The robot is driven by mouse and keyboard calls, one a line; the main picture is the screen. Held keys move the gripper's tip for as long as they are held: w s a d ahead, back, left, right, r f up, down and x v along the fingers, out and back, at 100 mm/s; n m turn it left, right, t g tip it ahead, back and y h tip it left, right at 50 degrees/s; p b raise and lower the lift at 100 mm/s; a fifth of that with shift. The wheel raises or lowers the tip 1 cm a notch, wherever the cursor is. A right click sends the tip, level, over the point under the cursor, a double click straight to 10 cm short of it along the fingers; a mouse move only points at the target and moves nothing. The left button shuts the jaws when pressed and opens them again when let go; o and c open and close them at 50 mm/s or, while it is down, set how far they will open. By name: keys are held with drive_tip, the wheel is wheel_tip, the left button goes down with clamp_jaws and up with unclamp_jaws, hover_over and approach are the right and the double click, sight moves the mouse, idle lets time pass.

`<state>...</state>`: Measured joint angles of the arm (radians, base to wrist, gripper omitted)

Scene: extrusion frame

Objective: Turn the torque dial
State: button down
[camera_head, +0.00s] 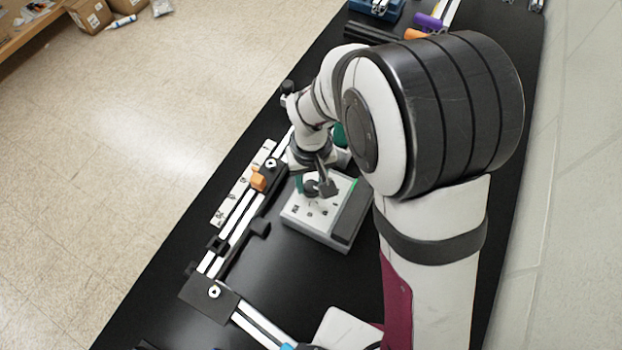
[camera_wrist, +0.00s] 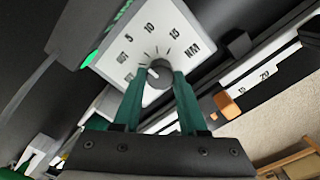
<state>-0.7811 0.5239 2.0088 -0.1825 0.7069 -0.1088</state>
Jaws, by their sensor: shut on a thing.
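The torque dial (camera_wrist: 159,76) is a round dark grey knob on a white panel (camera_wrist: 182,32) marked 5, 10, 15 and NM. A small white mark shows on the knob's left side in the wrist view. My gripper (camera_wrist: 160,82) has its two green fingers on either side of the knob, shut on it. In the head view my gripper (camera_head: 312,187) is over the white face of the box (camera_head: 318,222) that carries the dial. There my gripper and wrist largely hide the knob.
White-and-black extrusion rails (camera_head: 228,232) run along the left of the box, with an orange block (camera_head: 258,180) on them. A black corner plate (camera_head: 208,297) is at front left. The black table (camera_head: 285,275) is bare just in front of the box.

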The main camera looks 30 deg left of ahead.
sight(311, 185)
drive_tip(key=shift+m, duration=0.3)
drive_tip(key=shift+c, duration=2.3)
unclamp_jaws()
wheel_tip(311, 185, up, 16)
